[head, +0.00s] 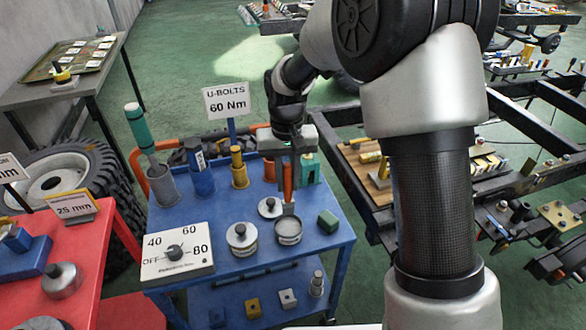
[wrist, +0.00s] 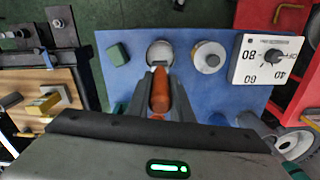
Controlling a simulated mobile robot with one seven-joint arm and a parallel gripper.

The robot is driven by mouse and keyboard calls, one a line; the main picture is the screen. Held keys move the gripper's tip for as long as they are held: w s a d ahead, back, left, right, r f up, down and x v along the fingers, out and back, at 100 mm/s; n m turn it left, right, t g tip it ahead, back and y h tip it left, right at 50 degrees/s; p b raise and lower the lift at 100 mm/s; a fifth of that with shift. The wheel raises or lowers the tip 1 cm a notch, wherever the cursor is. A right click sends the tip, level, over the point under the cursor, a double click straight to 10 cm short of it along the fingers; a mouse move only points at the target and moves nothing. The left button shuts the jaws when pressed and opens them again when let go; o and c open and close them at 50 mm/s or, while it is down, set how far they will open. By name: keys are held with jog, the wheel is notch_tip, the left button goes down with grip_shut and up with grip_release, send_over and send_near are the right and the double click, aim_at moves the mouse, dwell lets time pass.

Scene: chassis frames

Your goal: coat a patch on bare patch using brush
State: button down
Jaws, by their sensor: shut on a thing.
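My gripper (wrist: 160,110) is shut on the brush, above the blue cart. The brush has an orange-brown handle (wrist: 160,92) and points down. In the wrist view its tip end lies over the near edge of an open round tin (wrist: 160,50). The same tin (head: 289,232) shows grey contents in the head view, with the brush's lower end (head: 288,208) at its far rim. I cannot tell whether the bristles touch the contents. I cannot pick out the bare patch with certainty in either view.
A lidded tin (head: 242,239), a loose lid (head: 270,208) and a green block (head: 327,222) surround the open tin. A dial box (head: 176,253) stands at the cart's front left. A U-bolts sign (head: 227,101) and upright holders stand behind. Dark chassis rails (head: 540,155) run at right.

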aim_at(288, 198)
jog(key=shift+f+b, duration=1.95)
jog(key=shift+f, duration=1)
jog(key=shift+f+b, duration=0.3)
jog(key=shift+f, duration=0.25)
jog(key=shift+r+p, duration=2.5)
jog(key=shift+r, duration=1.05)
